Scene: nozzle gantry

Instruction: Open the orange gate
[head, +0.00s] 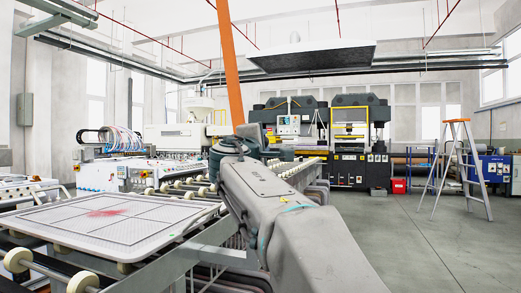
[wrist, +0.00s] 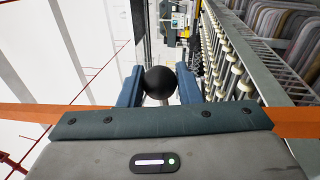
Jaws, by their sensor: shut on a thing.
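The orange gate (head: 230,70) shows in the head view as a long orange bar, nearly upright and slightly tilted, running from the top edge down behind my arm. In the wrist view the orange bar (wrist: 40,115) crosses the picture on both sides, partly hidden by my gripper's body. My gripper (wrist: 160,70) has its two blue fingers on either side of a round black knob (wrist: 161,84) and is shut on it. How the knob joins the bar is hidden. In the head view my arm hides the fingers and the knob.
A roller conveyor (head: 190,187) carries a flat grey panel (head: 110,222) with red marks at left. Black and yellow presses (head: 350,140) stand at the back. A stepladder (head: 460,160) stands at right.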

